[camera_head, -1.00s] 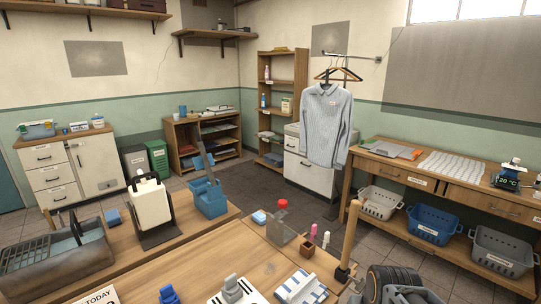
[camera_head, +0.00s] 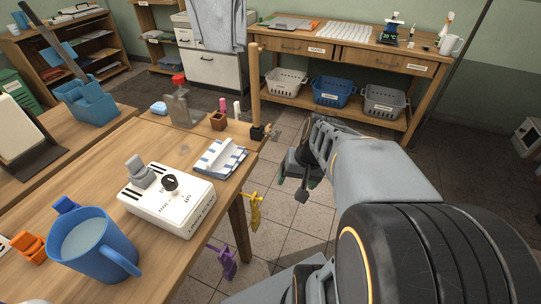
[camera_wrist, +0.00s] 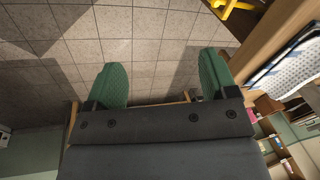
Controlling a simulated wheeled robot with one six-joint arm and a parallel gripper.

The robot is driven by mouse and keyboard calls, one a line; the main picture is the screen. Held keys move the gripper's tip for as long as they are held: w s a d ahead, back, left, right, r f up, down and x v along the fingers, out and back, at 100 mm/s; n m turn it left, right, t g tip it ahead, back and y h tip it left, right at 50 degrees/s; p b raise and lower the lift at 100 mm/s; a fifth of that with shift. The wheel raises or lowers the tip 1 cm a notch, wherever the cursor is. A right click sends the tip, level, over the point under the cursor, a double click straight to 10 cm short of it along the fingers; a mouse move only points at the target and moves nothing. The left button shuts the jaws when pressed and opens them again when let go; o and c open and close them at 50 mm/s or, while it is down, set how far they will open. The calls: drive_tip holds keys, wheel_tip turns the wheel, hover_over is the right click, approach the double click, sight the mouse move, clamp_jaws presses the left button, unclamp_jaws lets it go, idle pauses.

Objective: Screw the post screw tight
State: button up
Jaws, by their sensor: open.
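An upright wooden post (camera_head: 255,85) stands at the table's far right corner in the head view. A dark clamp (camera_head: 258,131) sits at its base, with a small screw part (camera_head: 272,133) that seems to stick out to the right. How far the screw is turned in cannot be told. My gripper (camera_head: 298,183) hangs beyond the table's right edge, right of and nearer than the clamp, apart from it. In the wrist view its two green fingertips (camera_wrist: 162,80) are spread with only tiled floor between them. The post screw does not show clearly there.
The wooden table (camera_head: 190,137) holds a white control box (camera_head: 165,205), a blue mug (camera_head: 88,245), a folded striped cloth (camera_head: 220,156) and a red-capped bottle (camera_head: 180,105). Yellow (camera_head: 256,210) and purple (camera_head: 222,262) clips hang at its side. Open floor lies to the right.

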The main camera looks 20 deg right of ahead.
drive_tip(key=w+d+f+n+t+y+b, duration=0.1)
drive_tip(key=w+d+f+t+y+b, duration=0.2)
drive_tip(key=f+b, duration=0.35)
drive_tip(key=w+d+f+n+t+y+b, duration=0.1)
drive_tip(key=w+d+f+t+y+b, duration=0.15)
drive_tip(key=d+f+b, duration=0.35)
drive_tip(key=w+d+r+n+t+y+b, duration=0.1)
drive_tip(key=w+r+n+t+y, duration=0.15)
drive_tip(key=r+n, duration=0.4)
drive_tip(key=w+d+r+n+t+y+b, duration=0.1)
drive_tip(key=w+r+n+t+y, duration=0.15)
drive_tip(key=r+n, duration=0.45)
drive_tip(key=b+x, duration=0.2)
drive_tip(key=x, duration=1.1)
drive_tip(key=shift+f+t, duration=0.25)
drive_tip(key=shift+t, duration=0.1)
drive_tip(key=shift+n, duration=0.25)
drive_tip(key=c, duration=0.9)
drive_tip(key=shift+c, duration=0.2)
drive_tip(key=shift+f, duration=0.1)
